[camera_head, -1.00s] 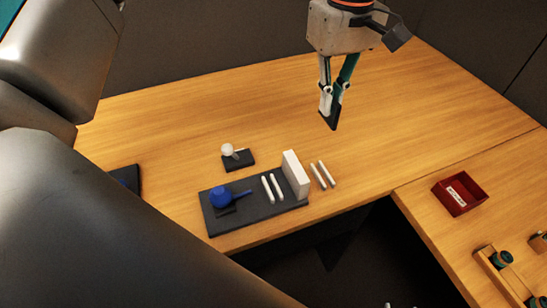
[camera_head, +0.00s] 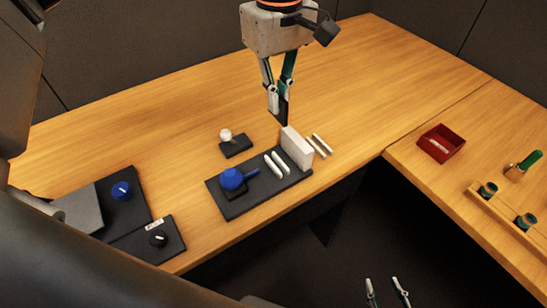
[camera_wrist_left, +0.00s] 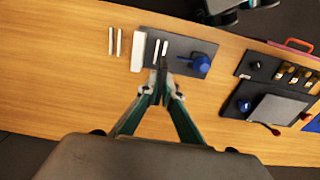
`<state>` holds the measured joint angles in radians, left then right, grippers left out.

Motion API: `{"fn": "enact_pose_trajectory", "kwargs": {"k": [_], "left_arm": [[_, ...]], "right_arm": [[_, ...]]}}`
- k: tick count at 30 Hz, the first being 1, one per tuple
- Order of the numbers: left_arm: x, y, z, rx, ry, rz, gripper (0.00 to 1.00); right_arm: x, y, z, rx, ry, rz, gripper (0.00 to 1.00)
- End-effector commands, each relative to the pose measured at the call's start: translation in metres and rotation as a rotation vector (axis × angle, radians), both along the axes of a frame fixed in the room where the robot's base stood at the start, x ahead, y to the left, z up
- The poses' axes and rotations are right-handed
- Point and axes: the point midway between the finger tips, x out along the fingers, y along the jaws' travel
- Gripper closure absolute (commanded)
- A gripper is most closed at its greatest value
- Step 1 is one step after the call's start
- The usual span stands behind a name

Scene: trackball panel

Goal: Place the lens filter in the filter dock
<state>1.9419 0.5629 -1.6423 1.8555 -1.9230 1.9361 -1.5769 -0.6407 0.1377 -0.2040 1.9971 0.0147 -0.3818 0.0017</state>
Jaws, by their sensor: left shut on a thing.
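My left gripper (camera_head: 281,108) is shut on a thin dark piece (camera_head: 283,113), which looks like the lens filter. It holds it above the table, just behind the white block in the head view. In the left wrist view the fingertips (camera_wrist_left: 162,76) lie over the edge of the dark panel (camera_wrist_left: 183,40). The panel carries a blue ball with a handle (camera_head: 232,179), two white bars (camera_head: 276,164) and an upright white block (camera_head: 297,148). Two more bars (camera_head: 319,145) lie beside it. I cannot tell which pair is the filter dock. My right gripper (camera_head: 387,291) is open and empty at the bottom.
A white ball on a dark base (camera_head: 236,149) stands behind the panel. Dark plates with knobs (camera_head: 122,191) are at the left. A red tray (camera_head: 440,144) and a wooden rack (camera_head: 507,216) are on the right table. The back of the table is clear.

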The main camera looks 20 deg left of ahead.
Motion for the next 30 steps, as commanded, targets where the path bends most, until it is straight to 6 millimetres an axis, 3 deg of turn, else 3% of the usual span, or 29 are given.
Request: {"fn": "enact_pose_trajectory", "kwargs": {"k": [3,12,22,30], "left_arm": [[-0.001,0.0,-0.034,0.0,0.008,-0.001,1.0],[-0.001,0.0,-0.1,0.0,0.006,0.0,1.0],[0.0,0.0,-0.125,0.0,0.001,0.001,1.0],[-0.001,0.0,-0.161,0.0,0.003,0.001,1.0]], "right_arm": [[0.003,-0.003,-0.002,-0.007,-0.007,-0.001,0.6],[0.005,-0.005,-0.007,-0.015,-0.007,0.001,0.6],[0.004,-0.003,-0.008,-0.016,-0.006,0.005,0.6],[0.0,-0.003,-0.013,-0.017,0.002,0.007,0.6]]}}
